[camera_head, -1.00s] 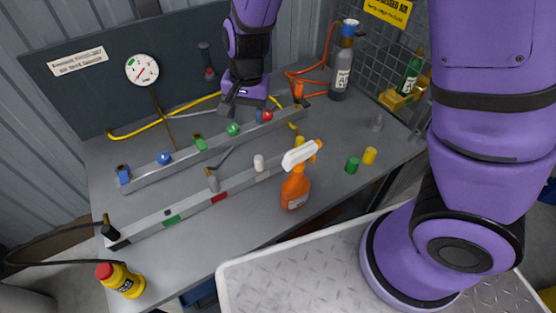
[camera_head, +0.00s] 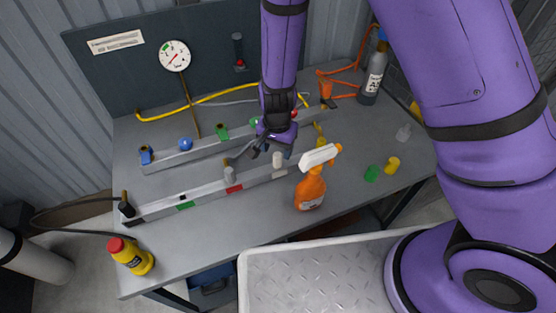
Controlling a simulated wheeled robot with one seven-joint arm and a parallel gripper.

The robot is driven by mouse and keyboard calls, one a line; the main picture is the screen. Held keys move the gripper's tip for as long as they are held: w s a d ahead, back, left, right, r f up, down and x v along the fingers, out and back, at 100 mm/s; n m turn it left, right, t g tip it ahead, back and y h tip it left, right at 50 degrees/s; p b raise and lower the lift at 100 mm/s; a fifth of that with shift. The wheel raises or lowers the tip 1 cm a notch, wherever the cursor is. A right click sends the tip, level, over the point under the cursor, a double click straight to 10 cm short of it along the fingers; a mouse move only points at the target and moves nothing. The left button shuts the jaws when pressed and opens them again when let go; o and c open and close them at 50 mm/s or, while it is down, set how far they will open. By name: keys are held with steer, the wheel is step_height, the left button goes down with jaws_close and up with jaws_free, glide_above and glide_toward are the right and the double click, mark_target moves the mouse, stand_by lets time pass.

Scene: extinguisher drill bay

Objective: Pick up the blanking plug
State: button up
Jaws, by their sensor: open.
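No label marks the blanking plug, and I cannot tell for certain which small piece it is. Several plug-like pieces show: a white cylinder (camera_head: 278,160) and a grey one (camera_head: 229,175) at the front rail (camera_head: 205,194), a green cylinder (camera_head: 371,173) and a yellow cylinder (camera_head: 392,165) on the bench at right, and a pale grey piece (camera_head: 403,133) farther back. My gripper (camera_head: 269,153) is open and points down between the two rails, close to the white cylinder. Its fingers are small and dark here, and I see nothing held between them.
An orange spray bottle (camera_head: 311,188) with a white head stands right of the gripper. The rear rail (camera_head: 190,154) carries coloured fittings. A yellow bottle (camera_head: 131,256) stands at the front left. A grey gas bottle (camera_head: 372,80) stands at the back right. The bench (camera_head: 240,222) is clear in front.

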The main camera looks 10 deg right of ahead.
mark_target(278, 163)
steer(key=shift+s+f, duration=0.2)
steer(key=shift+f, duration=2.35)
steer(key=c, duration=1)
